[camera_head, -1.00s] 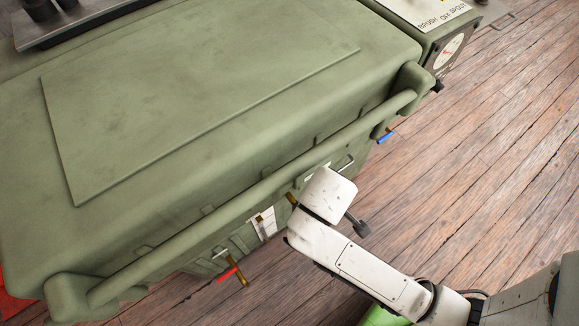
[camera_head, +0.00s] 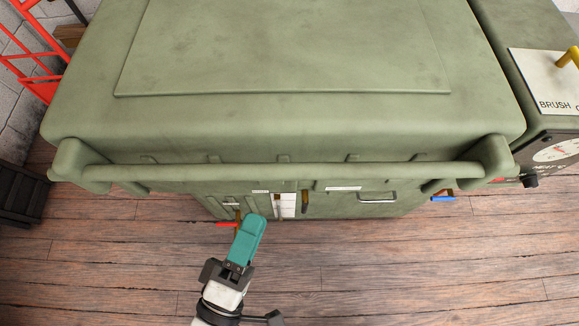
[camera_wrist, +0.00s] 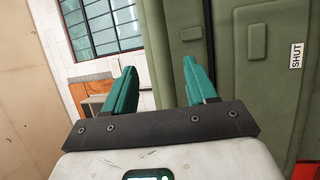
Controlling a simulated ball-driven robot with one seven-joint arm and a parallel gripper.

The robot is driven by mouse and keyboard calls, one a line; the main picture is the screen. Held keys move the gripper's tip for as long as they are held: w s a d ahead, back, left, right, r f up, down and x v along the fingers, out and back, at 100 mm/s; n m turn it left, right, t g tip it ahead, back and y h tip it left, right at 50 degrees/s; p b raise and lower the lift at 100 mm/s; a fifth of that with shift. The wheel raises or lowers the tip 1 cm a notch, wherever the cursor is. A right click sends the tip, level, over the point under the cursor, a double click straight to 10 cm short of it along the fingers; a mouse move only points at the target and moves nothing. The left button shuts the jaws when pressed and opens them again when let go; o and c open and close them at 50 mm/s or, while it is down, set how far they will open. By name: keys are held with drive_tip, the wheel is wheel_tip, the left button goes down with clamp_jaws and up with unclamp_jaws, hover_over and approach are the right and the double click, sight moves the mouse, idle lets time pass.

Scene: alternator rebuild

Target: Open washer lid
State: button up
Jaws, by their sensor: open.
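The washer is a large green cabinet. Its lid (camera_head: 290,45) lies shut on top, with a raised rectangular panel. A long green bar handle (camera_head: 280,171) runs along the lid's front edge between two end brackets. My gripper (camera_head: 252,228) is in front of the washer, left of its middle, below and apart from the bar handle in the picture. In the wrist view my gripper (camera_wrist: 160,80) shows two teal fingers spread apart with nothing between them. The washer's green side (camera_wrist: 255,50) fills the right of that view, with a "SHUT" label (camera_wrist: 296,55).
A red-handled valve (camera_head: 228,224) and a blue-handled valve (camera_head: 443,198) stick out low on the washer front. A green machine with a gauge (camera_head: 556,150) stands at the right. Red metal framework (camera_head: 35,60) is at the upper left. The wooden floor (camera_head: 370,270) in front is clear.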

sight(277, 173)
drive_tip(key=p+x, duration=0.2)
drive_tip(key=x, duration=0.8)
drive_tip(key=shift+w+d+f, duration=0.1)
drive_tip(key=shift+w+d, duration=0.05)
clamp_jaws()
